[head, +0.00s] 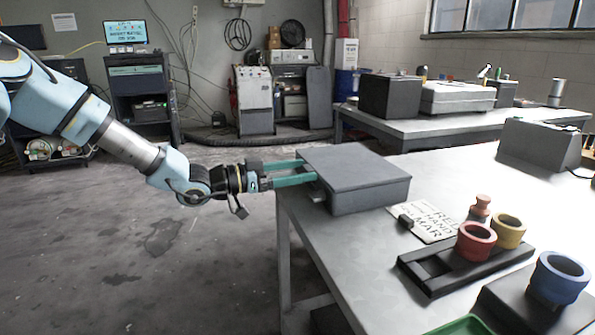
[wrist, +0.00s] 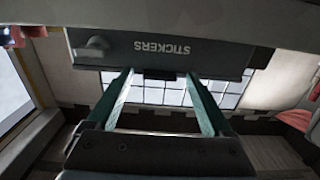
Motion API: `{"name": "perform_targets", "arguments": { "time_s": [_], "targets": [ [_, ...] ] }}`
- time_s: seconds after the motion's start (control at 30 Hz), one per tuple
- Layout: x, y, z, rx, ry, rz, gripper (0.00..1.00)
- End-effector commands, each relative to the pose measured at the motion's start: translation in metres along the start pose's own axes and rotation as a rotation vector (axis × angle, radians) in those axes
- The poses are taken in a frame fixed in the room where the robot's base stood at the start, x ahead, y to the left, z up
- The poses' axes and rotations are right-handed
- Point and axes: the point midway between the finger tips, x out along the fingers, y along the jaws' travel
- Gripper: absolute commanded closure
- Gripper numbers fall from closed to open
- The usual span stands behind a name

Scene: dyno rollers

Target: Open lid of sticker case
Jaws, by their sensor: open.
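The sticker case (head: 365,190) is a dark grey box at the left edge of the metal table, and its lid (head: 350,165) lies flat and closed. In the wrist view the case (wrist: 215,55) shows its front face with the word STICKERS and a small dark tab at its edge. My gripper (head: 308,171) is at the left side of the case, with its green fingers apart and pointing at it. In the wrist view the open fingers (wrist: 160,85) reach up to the edge of the case around the dark tab. Whether they touch it I cannot tell.
A sign card (head: 428,220) lies right of the case. A black rack (head: 465,264) with a red cup (head: 476,241) and a yellow cup (head: 508,231) stands nearer, and a blue cup (head: 559,277) is at the right. The floor left of the table (head: 395,267) is free.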

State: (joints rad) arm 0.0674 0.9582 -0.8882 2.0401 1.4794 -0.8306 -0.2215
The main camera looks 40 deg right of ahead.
Motion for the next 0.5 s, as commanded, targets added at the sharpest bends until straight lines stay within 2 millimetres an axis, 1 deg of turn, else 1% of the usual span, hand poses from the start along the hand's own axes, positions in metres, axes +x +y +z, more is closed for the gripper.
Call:
{"name": "perform_targets", "arguments": {
  "time_s": [0.1,0.5],
  "targets": [
    [-0.0002,0.0000,0.0000,0.000,0.000,0.000,0.16],
    [-0.0005,0.0000,0.0001,0.000,0.000,0.000,0.61]
  ]
}}
